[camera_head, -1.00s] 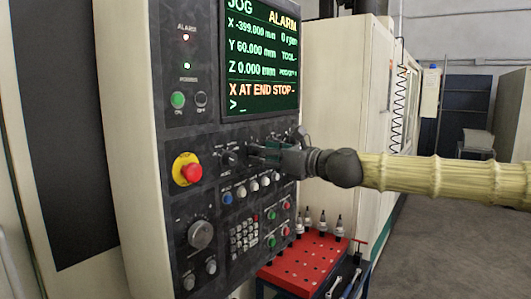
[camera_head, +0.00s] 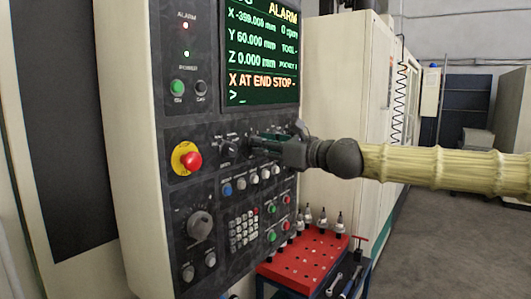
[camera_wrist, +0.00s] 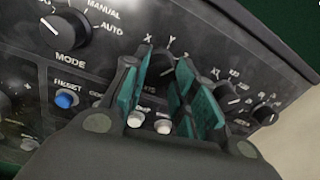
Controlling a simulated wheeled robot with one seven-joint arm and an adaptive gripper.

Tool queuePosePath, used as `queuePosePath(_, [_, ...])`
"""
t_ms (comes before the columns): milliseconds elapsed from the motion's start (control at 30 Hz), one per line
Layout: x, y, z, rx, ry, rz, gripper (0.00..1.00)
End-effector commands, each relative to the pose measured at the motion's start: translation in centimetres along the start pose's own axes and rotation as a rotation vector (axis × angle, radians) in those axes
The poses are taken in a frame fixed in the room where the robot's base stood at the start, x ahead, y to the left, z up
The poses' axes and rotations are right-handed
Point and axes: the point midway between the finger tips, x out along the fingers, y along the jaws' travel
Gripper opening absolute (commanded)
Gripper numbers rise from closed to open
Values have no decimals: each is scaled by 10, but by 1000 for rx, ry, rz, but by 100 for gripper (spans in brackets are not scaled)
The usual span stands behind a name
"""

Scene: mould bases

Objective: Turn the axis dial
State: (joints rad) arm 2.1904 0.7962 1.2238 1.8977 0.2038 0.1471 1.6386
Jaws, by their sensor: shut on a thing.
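The axis dial (camera_wrist: 165,68) is on the dark machine panel, between my fingers in the wrist view. X and Y marks show just above it. My fingers hide much of it, so its pointer setting is unclear. In the head view the dial is hidden behind my gripper (camera_head: 260,142). My gripper, with green finger pads, is shut on the dial; it also shows in the wrist view (camera_wrist: 164,64). The screen (camera_head: 262,55) reads ALARM, X -399.000, Y 60.000, Z 0.000 and "X AT END STOP".
The mode dial (camera_head: 229,147) is just left of my gripper. A row of buttons, including a blue one (camera_head: 227,190), sits below it. A red emergency stop (camera_head: 192,161) is further left. A red tool tray (camera_head: 303,257) stands below right. Open floor is at the right.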

Motion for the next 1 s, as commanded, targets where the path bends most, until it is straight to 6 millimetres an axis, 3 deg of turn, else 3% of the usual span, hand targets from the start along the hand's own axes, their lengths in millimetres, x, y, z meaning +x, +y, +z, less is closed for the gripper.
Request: queuePosePath(1000, [0,-1,-6,-950,-63,-3,4])
